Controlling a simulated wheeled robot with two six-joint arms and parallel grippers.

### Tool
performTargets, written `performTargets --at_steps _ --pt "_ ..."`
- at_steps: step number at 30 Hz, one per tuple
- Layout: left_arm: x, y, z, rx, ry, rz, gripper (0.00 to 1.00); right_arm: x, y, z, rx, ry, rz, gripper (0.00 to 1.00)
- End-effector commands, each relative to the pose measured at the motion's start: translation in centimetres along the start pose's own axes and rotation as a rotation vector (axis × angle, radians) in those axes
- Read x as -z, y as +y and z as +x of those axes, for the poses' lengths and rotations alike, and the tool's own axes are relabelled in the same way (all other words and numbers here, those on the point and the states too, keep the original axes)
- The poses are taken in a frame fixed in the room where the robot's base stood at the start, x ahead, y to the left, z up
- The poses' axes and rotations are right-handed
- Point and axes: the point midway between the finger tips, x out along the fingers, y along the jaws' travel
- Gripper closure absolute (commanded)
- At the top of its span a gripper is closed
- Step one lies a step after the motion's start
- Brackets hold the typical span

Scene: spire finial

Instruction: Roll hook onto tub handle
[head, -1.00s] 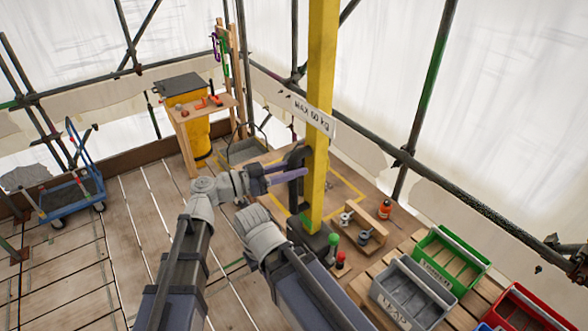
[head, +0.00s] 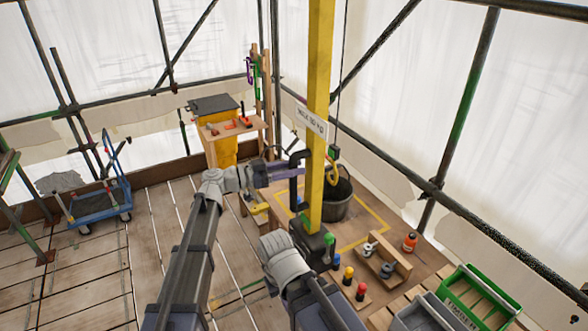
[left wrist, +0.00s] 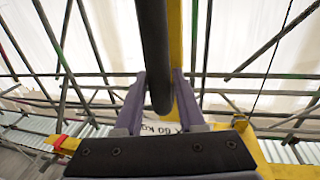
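The yellow hook (head: 332,172) hangs on a thin cable (head: 345,70) just right of the yellow post (head: 318,100). The dark round tub (head: 340,205) shows behind the post, with the hook in front of its rim. I cannot make out its handle or whether the hook touches it. My left gripper (head: 290,171) is at the black bar (head: 296,185) on the post's left side. In the left wrist view the black bar (left wrist: 154,45) lies between the purple fingers (left wrist: 160,100), which are closed on it. My right gripper is out of view.
A wooden rack with small pots (head: 385,262) and several coloured knobs (head: 348,274) stand right of the post's base. A green crate (head: 478,298) is at the lower right.

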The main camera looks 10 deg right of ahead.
Motion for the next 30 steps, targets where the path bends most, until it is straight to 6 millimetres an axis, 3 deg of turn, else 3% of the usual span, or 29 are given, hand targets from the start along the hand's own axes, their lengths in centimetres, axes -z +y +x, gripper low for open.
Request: performTargets --at_steps 6,14,30 --pt "0.0 0.0 0.0 0.001 0.000 0.000 0.38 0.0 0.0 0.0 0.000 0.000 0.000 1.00" --pt "0.0 0.0 -0.3 0.001 0.000 0.000 0.38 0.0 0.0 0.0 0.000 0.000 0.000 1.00" --pt "0.0 0.0 -7.4 0.002 0.000 0.000 0.38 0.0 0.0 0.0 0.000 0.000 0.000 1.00"
